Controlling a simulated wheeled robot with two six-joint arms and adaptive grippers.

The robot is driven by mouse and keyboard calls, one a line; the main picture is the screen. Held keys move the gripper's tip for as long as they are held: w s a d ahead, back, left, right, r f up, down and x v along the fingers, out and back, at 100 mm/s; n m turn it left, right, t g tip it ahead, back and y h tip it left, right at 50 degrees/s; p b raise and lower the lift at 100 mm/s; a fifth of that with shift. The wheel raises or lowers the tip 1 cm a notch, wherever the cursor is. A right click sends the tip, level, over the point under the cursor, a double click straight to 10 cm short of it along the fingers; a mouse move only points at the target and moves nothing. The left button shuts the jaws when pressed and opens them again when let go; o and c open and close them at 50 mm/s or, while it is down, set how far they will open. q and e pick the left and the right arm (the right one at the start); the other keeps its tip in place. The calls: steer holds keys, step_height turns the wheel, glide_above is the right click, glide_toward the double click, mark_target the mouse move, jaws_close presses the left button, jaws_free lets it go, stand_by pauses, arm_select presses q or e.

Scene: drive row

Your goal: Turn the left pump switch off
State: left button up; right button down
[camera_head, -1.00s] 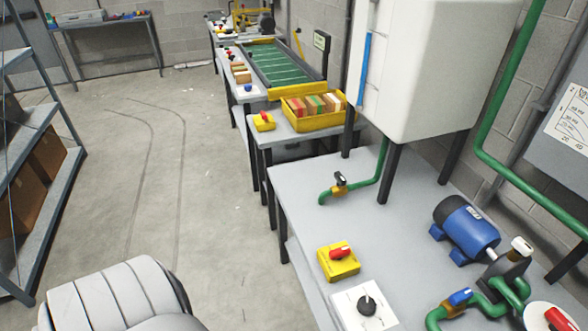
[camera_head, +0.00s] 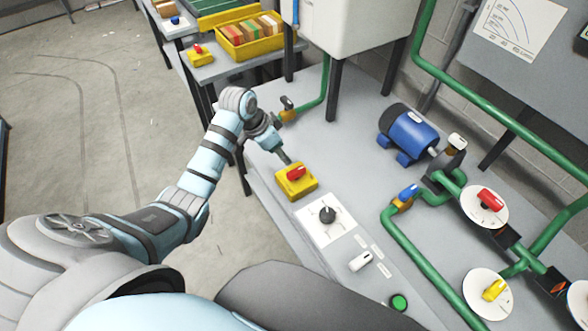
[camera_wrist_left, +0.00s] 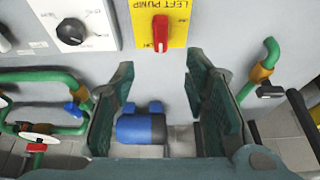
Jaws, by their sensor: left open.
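The left pump switch is a yellow box (camera_head: 308,185) with a red knob (camera_head: 296,173), near the front edge of the grey bench. In the left wrist view its yellow face (camera_wrist_left: 178,12) reads "LEFT PUMP" upside down. There the red knob (camera_wrist_left: 160,30) stands lengthwise up and down the picture, with small lettering at its lower left. My left gripper (camera_head: 284,157) is just behind the box in the head view. In the wrist view its open, empty fingers (camera_wrist_left: 160,70) lie below the knob, apart from it. My right gripper is out of view.
A white panel with a black knob (camera_head: 327,214) stands beside the yellow box. Green pipes (camera_head: 411,248), a blue motor (camera_head: 408,134) and a valve with a red handle (camera_head: 490,199) are farther right. A tap (camera_head: 288,112) on a green pipe is behind my left gripper.

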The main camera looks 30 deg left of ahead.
mark_target(295, 171)
arm_select(q)
steer(key=b+x, duration=0.4)
steer(key=x, duration=0.8)
steer(key=shift+f, duration=0.3)
steer(key=shift+w+d+f, duration=0.15)
steer(key=shift+f, duration=0.2)
steer(key=shift+c, duration=0.6)
jaws_close()
